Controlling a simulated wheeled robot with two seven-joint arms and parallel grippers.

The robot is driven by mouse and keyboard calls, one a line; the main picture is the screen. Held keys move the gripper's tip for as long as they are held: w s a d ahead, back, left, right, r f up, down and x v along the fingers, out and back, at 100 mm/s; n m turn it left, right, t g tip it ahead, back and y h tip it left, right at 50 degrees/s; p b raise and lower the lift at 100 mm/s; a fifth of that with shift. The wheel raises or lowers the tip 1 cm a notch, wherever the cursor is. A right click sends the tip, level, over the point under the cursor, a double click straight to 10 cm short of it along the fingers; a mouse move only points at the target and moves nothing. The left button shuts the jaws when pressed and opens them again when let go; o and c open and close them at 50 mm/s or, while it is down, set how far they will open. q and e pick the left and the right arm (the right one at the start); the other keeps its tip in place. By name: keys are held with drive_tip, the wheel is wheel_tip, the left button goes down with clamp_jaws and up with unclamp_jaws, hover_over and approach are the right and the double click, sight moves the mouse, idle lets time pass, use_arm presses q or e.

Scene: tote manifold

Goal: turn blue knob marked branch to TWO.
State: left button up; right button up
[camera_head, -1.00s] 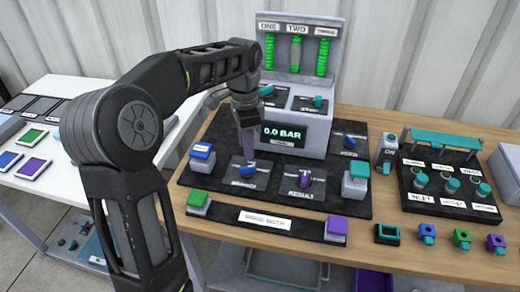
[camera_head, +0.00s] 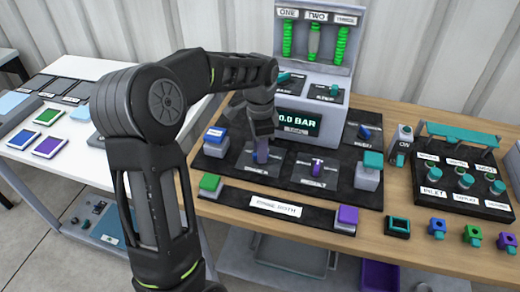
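The blue knob marked BRANCH (camera_head: 261,160) sits on its dark plate at the left of the black panel, mostly hidden by my gripper. My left gripper (camera_head: 261,148) points down right at this knob, with its fingertips at the knob's height. From this angle I cannot tell whether the fingers are closed on it. The knob's pointer and position marks are hidden. My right gripper is not in view.
A purple knob (camera_head: 317,166) is on the neighbouring plate. Behind stands the grey console with a BAR display (camera_head: 298,122) and tubes labelled ONE, TWO and THREE.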

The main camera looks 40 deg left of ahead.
use_arm(q)
drive_tip(key=shift+f, duration=0.4)
drive_tip(key=shift+c, duration=0.4)
clamp_jaws()
